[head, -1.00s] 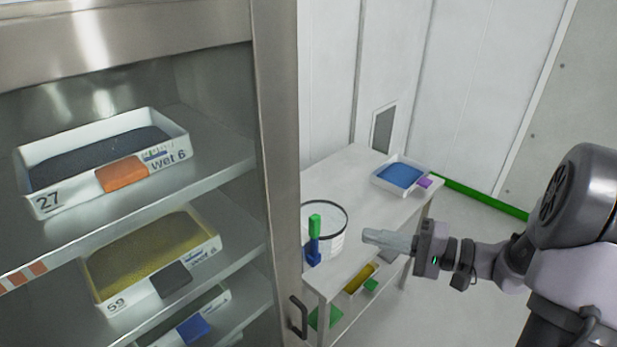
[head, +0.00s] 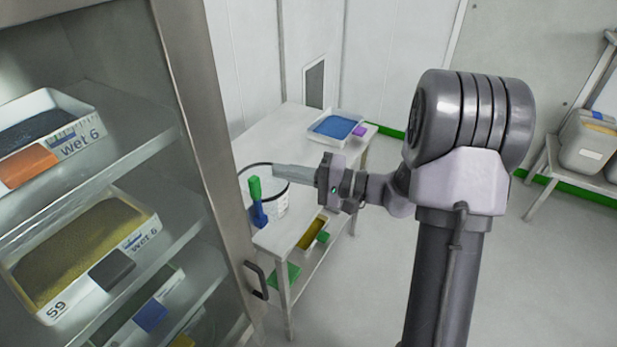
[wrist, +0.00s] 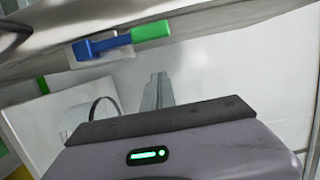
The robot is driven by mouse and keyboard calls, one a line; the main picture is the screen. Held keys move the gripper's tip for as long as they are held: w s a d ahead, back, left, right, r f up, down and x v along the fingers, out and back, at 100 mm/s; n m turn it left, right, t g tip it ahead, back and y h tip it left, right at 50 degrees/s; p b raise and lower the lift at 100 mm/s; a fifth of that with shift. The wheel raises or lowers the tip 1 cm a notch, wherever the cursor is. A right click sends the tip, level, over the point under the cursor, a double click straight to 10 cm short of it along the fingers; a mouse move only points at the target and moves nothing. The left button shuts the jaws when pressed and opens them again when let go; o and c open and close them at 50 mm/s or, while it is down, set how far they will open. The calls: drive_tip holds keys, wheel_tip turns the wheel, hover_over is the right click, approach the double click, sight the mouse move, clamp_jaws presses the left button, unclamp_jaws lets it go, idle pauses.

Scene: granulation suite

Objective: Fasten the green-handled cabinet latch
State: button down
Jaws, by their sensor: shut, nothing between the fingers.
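The latch has an upright green handle (head: 254,188) over a blue lower part (head: 260,214), beside the right side of the cabinet's metal frame (head: 205,150) in the head view. In the wrist view, the green handle (wrist: 151,32) and blue arm (wrist: 101,47) lie across a pale mounting plate (wrist: 88,58) on a metal bar at the top. My gripper (head: 277,171) is shut and empty, to the right of and slightly above the handle in the head view. In the wrist view its fingers (wrist: 157,92) are below the latch and apart from it.
A white side table (head: 292,127) holds a clear round container (head: 281,194) and a blue-filled tray (head: 337,126). A dark pull handle (head: 256,280) sits low on the cabinet frame. Cabinet shelves hold powder trays (head: 85,245). Open floor (head: 370,290) lies right of the table.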

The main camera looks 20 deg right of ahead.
sight(260, 193)
drive_tip(key=shift+s+a, duration=0.5)
drive_tip(key=shift+a, duration=0.4)
drive_tip(key=shift+s+a, duration=0.5)
drive_tip(key=shift+a, duration=0.4)
drive_tip(key=s+a+n+b, duration=0.1)
drive_tip(key=b, duration=0.3)
drive_tip(key=s+a+n+b, duration=0.1)
drive_tip(key=a+n+b, duration=0.1)
drive_tip(key=b, duration=0.1)
drive_tip(key=shift+s+f+h+b, duration=0.15)
drive_tip(key=shift+f+h+b, duration=0.05)
drive_tip(key=shift+h+b, duration=0.2)
drive_tip(key=shift+s+a+n+b, duration=0.1)
drive_tip(key=shift+a+n+b, duration=0.05)
drive_tip(key=shift+n+b, duration=0.3)
drive_tip(key=shift+s+a+r+n+g, duration=0.1)
drive_tip(key=shift+r+n+g, duration=0.2)
drive_tip(key=shift+r, duration=0.1)
